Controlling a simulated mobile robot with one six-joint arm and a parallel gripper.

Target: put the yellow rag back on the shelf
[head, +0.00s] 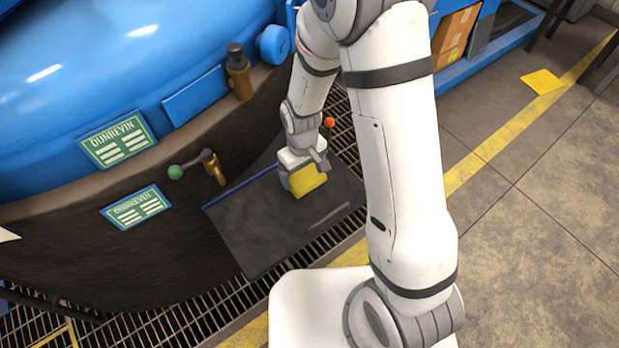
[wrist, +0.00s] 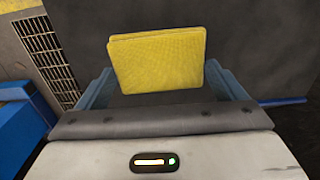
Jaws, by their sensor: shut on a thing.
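The yellow rag (head: 309,181) is a folded, soft-edged block in the head view. My gripper (head: 300,182) is shut on it and holds it over a dark flat panel (head: 265,230) with a blue edge, which may be the shelf. In the wrist view the rag (wrist: 158,60) stands up between the two blue fingers of my gripper (wrist: 160,88), with the dark surface behind it. I cannot tell whether the rag touches the panel.
A big blue vessel (head: 130,60) with a dark curved wall and green label plates is at left. Floor grating (head: 200,318) lies below. A flat yellow square (head: 543,81) lies on the floor at right.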

